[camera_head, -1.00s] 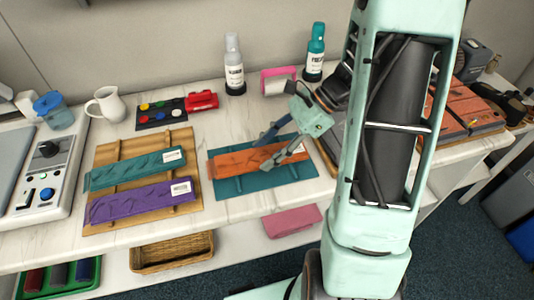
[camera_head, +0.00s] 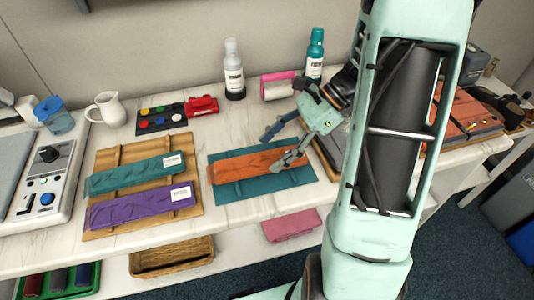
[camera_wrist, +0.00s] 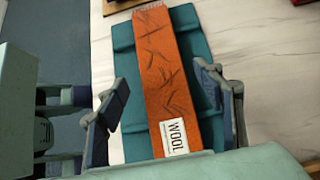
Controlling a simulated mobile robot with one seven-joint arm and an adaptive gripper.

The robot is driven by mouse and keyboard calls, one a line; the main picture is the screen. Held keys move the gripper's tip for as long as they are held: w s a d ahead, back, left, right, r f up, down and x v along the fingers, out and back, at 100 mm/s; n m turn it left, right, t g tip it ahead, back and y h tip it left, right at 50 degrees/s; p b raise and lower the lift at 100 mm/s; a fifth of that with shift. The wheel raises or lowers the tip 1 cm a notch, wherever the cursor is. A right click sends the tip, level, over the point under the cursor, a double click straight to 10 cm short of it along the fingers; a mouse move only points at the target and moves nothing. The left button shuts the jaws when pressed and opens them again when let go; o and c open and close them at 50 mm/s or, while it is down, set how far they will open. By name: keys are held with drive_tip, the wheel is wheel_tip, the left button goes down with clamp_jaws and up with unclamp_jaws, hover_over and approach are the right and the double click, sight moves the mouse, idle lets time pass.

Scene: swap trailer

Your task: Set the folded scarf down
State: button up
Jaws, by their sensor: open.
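The folded scarf (camera_head: 238,168) is orange with dark marks and lies flat across a teal board (camera_head: 238,193) on the counter. In the wrist view the scarf (camera_wrist: 162,70) has a white "WOOL" label at its near end and a fringe at the far end. My gripper (camera_head: 276,150) is open above the label end, holding nothing. In the wrist view its two fingers (camera_wrist: 162,78) are spread on either side of the scarf, apart from it. The gripper hides the label in the head view.
Left of the teal board, a wooden rack (camera_head: 118,157) holds a teal strip (camera_head: 130,175) and a purple strip (camera_head: 135,207). Two bottles (camera_head: 234,75) and a pink-framed item (camera_head: 278,86) stand behind. Bare counter (camera_head: 222,125) lies around the board.

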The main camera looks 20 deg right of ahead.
drive_tip(key=v, duration=0.9)
drive_tip(key=shift+p, duration=0.3)
drive_tip(key=shift+d+r, duration=0.1)
